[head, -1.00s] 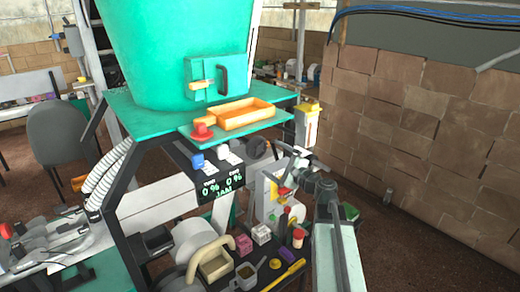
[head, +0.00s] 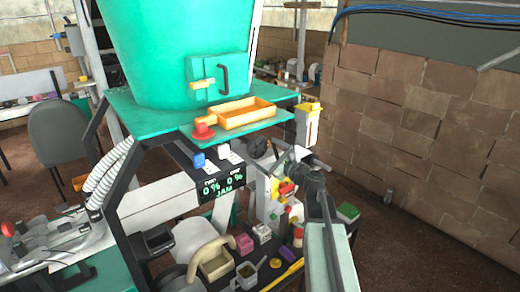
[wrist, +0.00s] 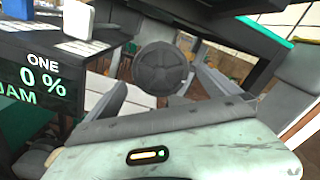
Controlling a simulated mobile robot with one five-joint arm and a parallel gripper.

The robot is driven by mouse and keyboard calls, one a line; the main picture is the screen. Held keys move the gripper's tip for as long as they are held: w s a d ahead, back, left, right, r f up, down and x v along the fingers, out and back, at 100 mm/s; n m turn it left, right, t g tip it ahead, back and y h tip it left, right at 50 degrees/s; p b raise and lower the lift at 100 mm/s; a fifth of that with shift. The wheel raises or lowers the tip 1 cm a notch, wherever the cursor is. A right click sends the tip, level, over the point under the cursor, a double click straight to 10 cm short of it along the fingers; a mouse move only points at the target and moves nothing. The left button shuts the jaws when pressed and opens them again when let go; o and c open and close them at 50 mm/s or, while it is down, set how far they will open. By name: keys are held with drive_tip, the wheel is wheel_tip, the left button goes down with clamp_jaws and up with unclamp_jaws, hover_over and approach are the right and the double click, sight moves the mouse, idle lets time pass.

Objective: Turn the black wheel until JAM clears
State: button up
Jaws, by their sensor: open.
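The black wheel (head: 258,148) sits on the machine's front, right of the display, under the green shelf. In the wrist view the wheel (wrist: 161,68) faces me, round, dark, with spokes. The display (head: 222,188) reads 0 % twice, with JAM in green below; part of the display (wrist: 38,84) also shows at the left of the wrist view. My gripper (head: 286,160) is close to the wheel, at its right in the head view. In the wrist view my gripper (wrist: 157,92) is open, its fingers left and right of the wheel's lower part. Contact cannot be told.
An orange tray (head: 245,114) and a red knob (head: 203,131) sit on the green shelf above. A blue block (head: 198,160) and a white block (head: 224,151) stand above the display. Several small items crowd the lower shelf. A brick wall (head: 425,140) stands at right.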

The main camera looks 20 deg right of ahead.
sight(259, 149)
drive_tip(key=m, duration=1.8)
drive_tip(key=shift+m, duration=0.4)
drive_tip(key=shift+x, duration=2)
drive_tip(key=c, duration=1.2)
